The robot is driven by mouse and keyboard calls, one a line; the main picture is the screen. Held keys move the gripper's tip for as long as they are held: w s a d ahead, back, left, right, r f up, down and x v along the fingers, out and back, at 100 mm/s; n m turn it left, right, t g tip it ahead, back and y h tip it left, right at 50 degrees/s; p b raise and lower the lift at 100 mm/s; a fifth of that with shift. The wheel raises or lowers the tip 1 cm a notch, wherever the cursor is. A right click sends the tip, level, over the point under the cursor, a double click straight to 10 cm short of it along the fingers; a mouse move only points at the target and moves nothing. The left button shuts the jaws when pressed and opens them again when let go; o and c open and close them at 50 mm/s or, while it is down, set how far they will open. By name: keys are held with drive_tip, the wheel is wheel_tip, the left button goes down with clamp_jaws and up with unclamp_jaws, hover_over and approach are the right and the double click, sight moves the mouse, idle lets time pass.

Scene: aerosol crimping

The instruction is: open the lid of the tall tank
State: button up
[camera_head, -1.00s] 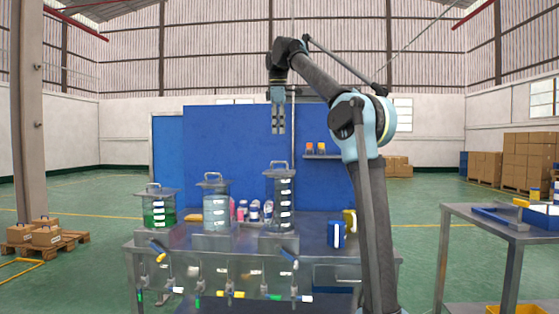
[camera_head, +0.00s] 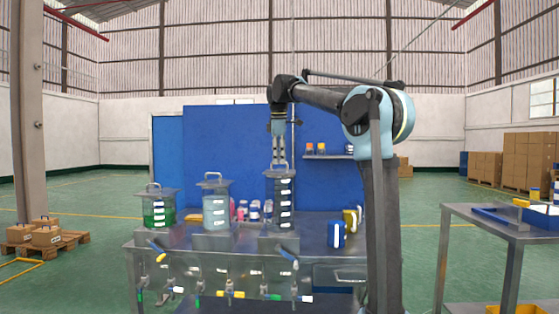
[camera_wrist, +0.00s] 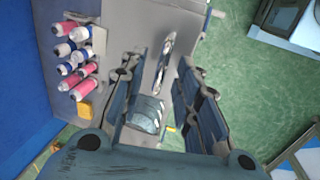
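The tall tank (camera_head: 280,205) is the right-hand one of the tanks on the bench, a clear cylinder with white labels and dark content. Its flat grey lid (camera_head: 271,173) with an upright loop handle is on top. My gripper (camera_head: 279,161) points straight down over the lid, its fingertips at the height of the handle. In the wrist view the two fingers (camera_wrist: 158,95) are apart. A shiny metal handle (camera_wrist: 164,58) shows in the gap between them, toward the fingertips. Whether a finger touches it cannot be told.
Two shorter lidded tanks, green (camera_head: 158,213) and pale blue (camera_head: 216,212), stand to the left. Small bottles (camera_head: 254,211) stand behind, and blue and yellow containers (camera_head: 337,234) to the right. Valves line the bench front. A side table (camera_head: 515,232) stands at far right.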

drive_tip(key=shift+f, duration=0.1)
clamp_jaws()
drive_tip(key=shift+w, duration=0.1)
